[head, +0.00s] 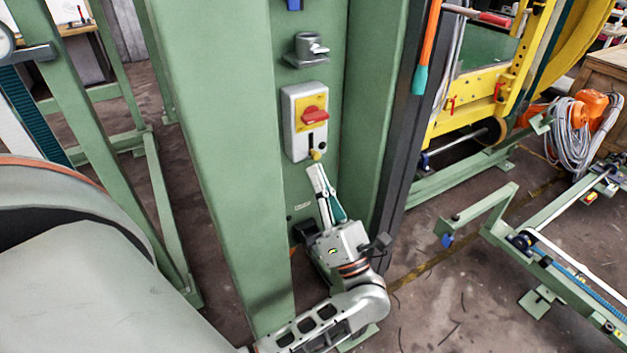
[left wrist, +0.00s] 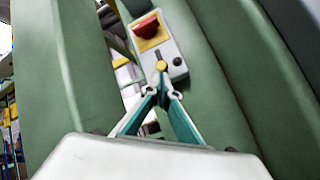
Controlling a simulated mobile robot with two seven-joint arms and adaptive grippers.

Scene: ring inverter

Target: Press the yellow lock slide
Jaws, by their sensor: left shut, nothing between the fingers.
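The yellow lock slide (head: 315,155) is a small yellow knob at the bottom of a dark slot on a grey switch box (head: 291,135). A red rotary handle (head: 314,115) on a yellow plate sits above it. The slide also shows in the left wrist view (left wrist: 161,66), just beyond my fingertips. My left gripper (head: 317,168) is shut and empty, pointing up at the slide from below. Its tips (left wrist: 160,84) look very close to the slide; I cannot tell whether they touch. My right gripper is not in view.
The box is mounted on a green panel between a wide green post (head: 215,150) on the left and a green flange on the right. A grey fitting (head: 307,50) sits above the box. An orange and teal tool (head: 427,45) hangs at the right.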

